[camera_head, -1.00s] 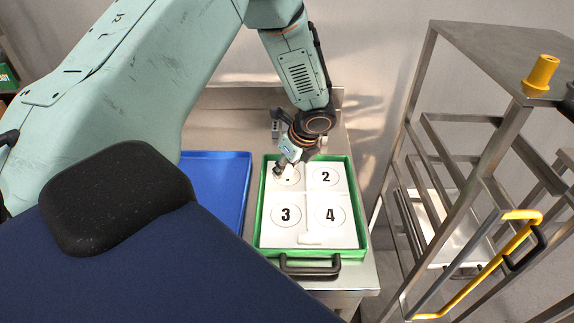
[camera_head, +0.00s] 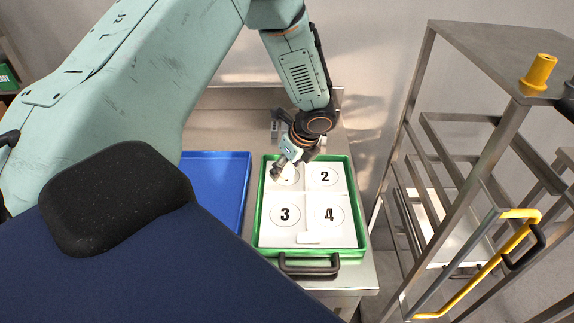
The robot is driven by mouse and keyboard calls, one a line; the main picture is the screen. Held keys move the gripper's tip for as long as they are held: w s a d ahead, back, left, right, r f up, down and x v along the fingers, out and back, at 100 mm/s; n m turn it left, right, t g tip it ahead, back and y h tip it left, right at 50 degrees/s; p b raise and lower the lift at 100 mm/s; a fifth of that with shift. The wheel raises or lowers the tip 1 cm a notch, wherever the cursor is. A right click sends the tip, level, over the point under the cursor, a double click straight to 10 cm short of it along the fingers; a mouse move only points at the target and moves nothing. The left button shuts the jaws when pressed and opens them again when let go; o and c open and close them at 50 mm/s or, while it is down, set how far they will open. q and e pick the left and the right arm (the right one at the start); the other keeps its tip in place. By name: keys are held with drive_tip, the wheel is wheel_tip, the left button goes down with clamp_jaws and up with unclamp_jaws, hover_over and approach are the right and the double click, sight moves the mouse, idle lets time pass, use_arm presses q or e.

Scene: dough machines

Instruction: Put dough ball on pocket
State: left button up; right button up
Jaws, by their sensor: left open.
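A green tray (camera_head: 361,222) on the steel table holds a white sheet with numbered circular pockets. Pocket 2 (camera_head: 325,177), pocket 3 (camera_head: 285,215) and pocket 4 (camera_head: 329,214) show clearly and look empty. Pocket 1 (camera_head: 292,180) is partly covered by my left gripper (camera_head: 276,173), which hangs over the tray's upper left part, open. My right gripper is not in view.
A blue tray (camera_head: 232,185) lies left of the green tray, partly hidden by my arm and body. A metal rack (camera_head: 424,130) with a yellow handle (camera_head: 470,290) stands at right. A dark tray handle (camera_head: 310,268) sticks out at the front.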

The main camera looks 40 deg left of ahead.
use_arm(q)
drive_tip(key=p+v, duration=0.1)
drive_tip(key=v, duration=1.1)
drive_tip(key=shift+s+r, duration=0.1)
drive_tip(key=shift+r, duration=0.05)
